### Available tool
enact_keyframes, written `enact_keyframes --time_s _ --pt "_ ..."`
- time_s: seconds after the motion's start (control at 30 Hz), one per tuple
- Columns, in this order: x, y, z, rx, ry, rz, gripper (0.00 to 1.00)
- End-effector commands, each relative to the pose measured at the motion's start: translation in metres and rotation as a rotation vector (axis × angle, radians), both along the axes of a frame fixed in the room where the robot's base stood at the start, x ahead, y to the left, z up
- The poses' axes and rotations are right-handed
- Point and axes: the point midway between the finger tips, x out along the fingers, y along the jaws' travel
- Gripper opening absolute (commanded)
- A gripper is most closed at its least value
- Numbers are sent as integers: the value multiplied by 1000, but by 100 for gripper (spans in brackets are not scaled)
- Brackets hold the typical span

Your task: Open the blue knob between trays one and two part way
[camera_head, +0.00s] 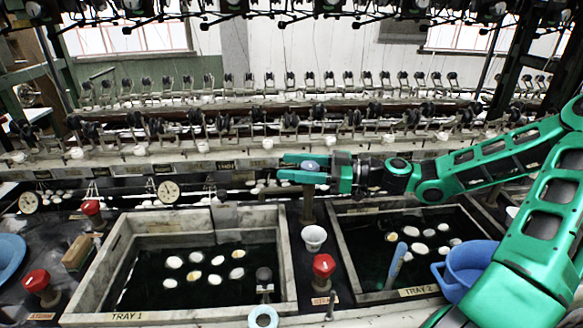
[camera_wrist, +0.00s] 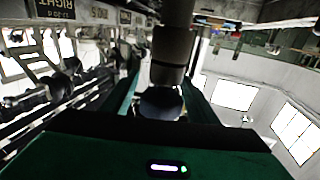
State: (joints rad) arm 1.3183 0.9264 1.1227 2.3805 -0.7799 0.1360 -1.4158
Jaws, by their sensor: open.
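The blue knob (camera_head: 309,165) tops a dark brown post (camera_head: 307,208) between tray 1 (camera_head: 110,252) and tray 2 (camera_head: 345,245). My green gripper (camera_head: 290,168) reaches in from the right at knob height, its fingers open on either side of the knob. In the wrist view the dull blue knob (camera_wrist: 160,103) sits between the spread fingers (camera_wrist: 163,92), with the brown post (camera_wrist: 172,45) beyond it. A gap shows on the right of the knob there; I cannot tell whether the left finger touches it. The fingers partly cover the knob in the head view.
Red knobs stand by the trays, one in the front middle (camera_head: 323,264) and one at left (camera_head: 36,281). A white cup (camera_head: 314,238) stands just below the post. A blue jug (camera_head: 466,270) sits on tray 2's right. Both trays hold pale cocoons in dark water. Reeling machinery lies behind.

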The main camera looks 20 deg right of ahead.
Motion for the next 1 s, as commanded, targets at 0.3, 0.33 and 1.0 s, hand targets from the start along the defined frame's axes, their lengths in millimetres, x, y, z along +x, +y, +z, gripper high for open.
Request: enact_keyframes --time_s 0.3,0.33,1.0 --pt "0 -1 0 0 0 -1 12" --pt "0 2 0 0 0 -2 12" --pt "-8 2 0 0 -3 305 12"
